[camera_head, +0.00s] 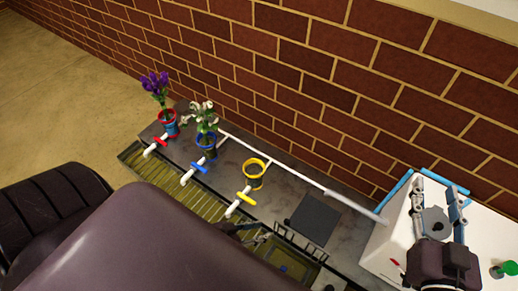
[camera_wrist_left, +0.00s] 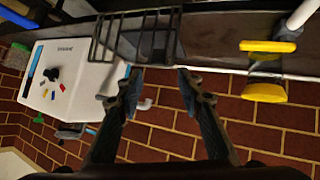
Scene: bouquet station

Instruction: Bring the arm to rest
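My left gripper (camera_head: 262,236) shows small in the head view, partly hidden behind my large dark arm link, beside the yellow tap. In the left wrist view its two fingers (camera_wrist_left: 158,82) are apart, with nothing held between them. My right gripper (camera_head: 440,190) is over the white box at the right. Its two fingers are wide apart, and I see nothing gripped between them.
Purple flowers (camera_head: 155,84) stand in a red-and-blue vase (camera_head: 168,121); white flowers (camera_head: 201,113) stand in a blue vase (camera_head: 206,143). A yellow vase (camera_head: 254,174) looks empty. Taps, a wire rack (camera_wrist_left: 118,38) and a white box (camera_wrist_left: 72,75) are near; the brick wall (camera_head: 300,75) is behind.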

